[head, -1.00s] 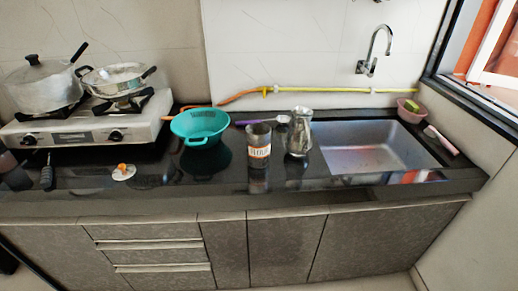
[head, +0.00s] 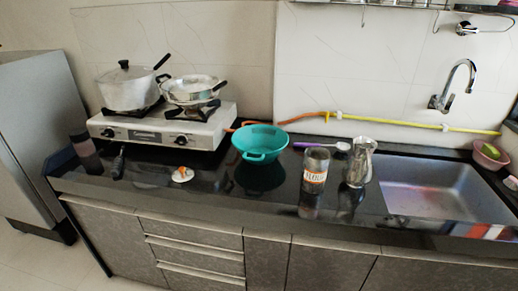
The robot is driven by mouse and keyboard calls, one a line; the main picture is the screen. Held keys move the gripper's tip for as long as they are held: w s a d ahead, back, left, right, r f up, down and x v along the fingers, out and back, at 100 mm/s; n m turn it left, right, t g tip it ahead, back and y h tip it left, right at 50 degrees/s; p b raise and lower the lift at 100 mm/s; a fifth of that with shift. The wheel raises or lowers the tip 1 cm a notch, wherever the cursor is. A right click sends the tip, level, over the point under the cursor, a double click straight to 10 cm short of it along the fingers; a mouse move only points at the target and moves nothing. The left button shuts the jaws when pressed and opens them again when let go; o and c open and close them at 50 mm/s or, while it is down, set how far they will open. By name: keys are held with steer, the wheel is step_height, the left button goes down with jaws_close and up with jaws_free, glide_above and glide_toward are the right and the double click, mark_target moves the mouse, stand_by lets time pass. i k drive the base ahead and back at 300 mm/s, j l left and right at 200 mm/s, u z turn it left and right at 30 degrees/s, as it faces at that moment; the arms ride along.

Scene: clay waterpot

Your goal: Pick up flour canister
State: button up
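The flour canister (head: 315,170) is a clear, dark-looking jar with an orange and white label reading FLOUR. It stands upright on the black countertop (head: 222,200) near the front edge. A shiny metal jug (head: 359,163) stands close to its right. A teal colander (head: 260,144) sits to its left, farther back. My gripper does not show in the head view.
A gas stove (head: 160,132) with a lidded pot (head: 126,91) and a pan (head: 194,90) stands at the left. The sink (head: 440,190) lies right of the jug. A purple-handled spoon (head: 318,145) lies behind the canister. Cabinets (head: 195,250) front the counter.

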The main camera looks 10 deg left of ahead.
mark_target(315, 171)
steer(key=i+j+u, duration=0.7)
steer(key=i, duration=0.25)
steer(key=l, duration=0.1)
